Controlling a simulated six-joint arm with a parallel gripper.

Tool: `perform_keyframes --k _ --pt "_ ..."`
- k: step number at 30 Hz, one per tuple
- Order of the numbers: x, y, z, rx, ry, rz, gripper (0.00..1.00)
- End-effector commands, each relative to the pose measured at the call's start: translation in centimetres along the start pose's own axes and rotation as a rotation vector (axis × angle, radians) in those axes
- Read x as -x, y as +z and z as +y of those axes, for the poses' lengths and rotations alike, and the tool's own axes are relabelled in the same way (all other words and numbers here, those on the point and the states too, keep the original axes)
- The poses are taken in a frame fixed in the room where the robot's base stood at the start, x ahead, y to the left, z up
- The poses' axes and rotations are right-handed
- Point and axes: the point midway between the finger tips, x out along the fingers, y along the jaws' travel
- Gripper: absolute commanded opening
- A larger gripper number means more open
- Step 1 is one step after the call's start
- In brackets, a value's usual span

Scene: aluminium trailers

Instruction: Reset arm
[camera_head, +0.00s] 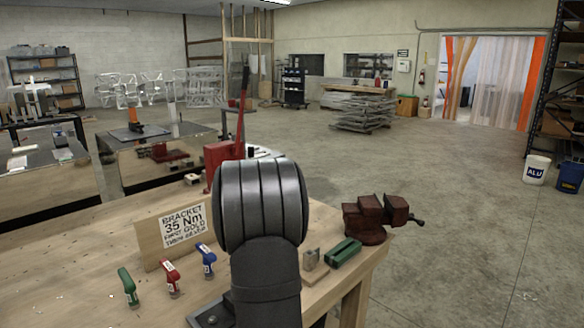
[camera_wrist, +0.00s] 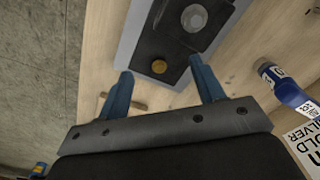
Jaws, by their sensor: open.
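My gripper (camera_wrist: 160,66) is open in the wrist view, its two blue fingers apart with nothing held between them. It hangs over the workbench. Just beyond and between the fingertips is a dark bracket (camera_wrist: 173,42) on a grey plate (camera_wrist: 126,42). The bracket carries a gold round bolt head (camera_wrist: 158,67) and a larger silver one (camera_wrist: 194,18). In the head view my dark arm covers the middle of the bench and the gripper is hidden. Only a corner of the plate shows there, beside the arm.
On the bench (camera_head: 85,250) stand green (camera_head: 128,287), red (camera_head: 170,277) and blue (camera_head: 206,260) tools and a bracket sign (camera_head: 183,230). Open floor lies beyond.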

Motion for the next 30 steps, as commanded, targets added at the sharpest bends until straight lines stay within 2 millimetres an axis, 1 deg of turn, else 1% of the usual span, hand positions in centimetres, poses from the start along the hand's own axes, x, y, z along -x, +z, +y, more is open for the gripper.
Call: perform_keyframes --k 1,9,15,21,30 --pt "-0.2 -0.4 1.0 -0.024 0.0 0.0 0.62" --pt "-1.2 -1.8 6.0 -0.139 0.0 -0.001 0.62" --pt "-1.6 -2.3 8.6 -0.199 0.0 0.0 0.62" --pt "-1.9 -2.5 9.6 -0.223 0.0 0.0 0.62" --pt "-1.9 -2.5 9.7 -0.224 0.0 0.0 0.62"
